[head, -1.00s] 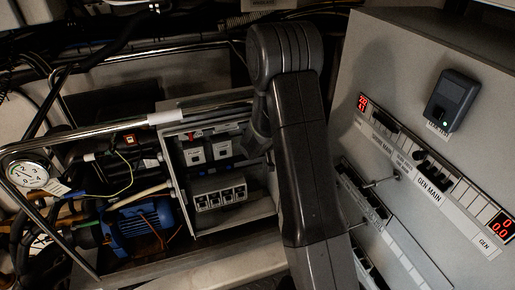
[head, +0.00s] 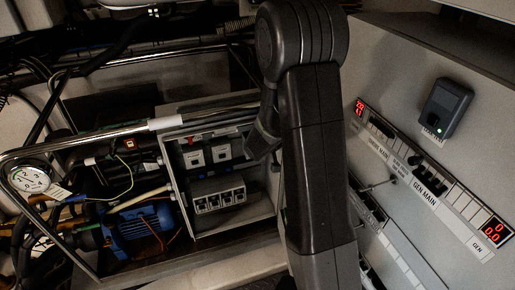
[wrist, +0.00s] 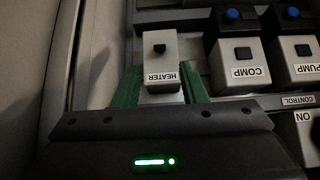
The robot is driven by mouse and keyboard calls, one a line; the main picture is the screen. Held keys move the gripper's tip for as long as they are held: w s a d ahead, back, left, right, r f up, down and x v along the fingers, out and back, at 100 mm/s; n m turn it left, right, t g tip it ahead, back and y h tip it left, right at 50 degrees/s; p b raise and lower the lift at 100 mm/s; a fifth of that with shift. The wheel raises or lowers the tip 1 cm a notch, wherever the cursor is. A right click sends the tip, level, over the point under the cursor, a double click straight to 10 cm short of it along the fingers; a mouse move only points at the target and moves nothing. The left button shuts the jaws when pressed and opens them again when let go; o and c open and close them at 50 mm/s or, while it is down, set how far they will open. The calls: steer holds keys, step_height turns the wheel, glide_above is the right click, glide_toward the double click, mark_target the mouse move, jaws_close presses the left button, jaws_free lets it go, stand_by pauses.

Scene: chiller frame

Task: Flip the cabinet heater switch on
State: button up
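The heater switch (wrist: 162,68) is a pale block with an upside-down HEATER label and a small black toggle (wrist: 160,48), in the wrist view. My gripper (wrist: 161,84) has two green fingers standing apart, one on each side of the block's near end. I cannot tell whether they touch it. The toggle lies beyond the fingertips, between their lines. In the head view, the open cabinet (head: 174,190) is left of my arm. My arm covers its right part, and the heater switch cannot be made out there.
The COMP switch (wrist: 239,62) and PUMP switch (wrist: 298,58) sit beside the heater switch, with blue-topped parts above them. A cabinet wall edge (wrist: 70,70) runs close on the left. In the head view, a chrome rail (head: 90,136) passes the cabinet, and a breaker panel (head: 430,185) stands right.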

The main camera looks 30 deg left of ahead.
steer(key=p+v, duration=0.1)
steer(key=v, duration=0.5)
steer(key=shift+p, duration=0.4)
steer(key=b+x, duration=0.4)
steer(key=x, duration=0.9)
steer(key=shift+a+f, duration=0.2)
steer(key=shift+f, duration=0.1)
steer(key=shift+r, duration=0.15)
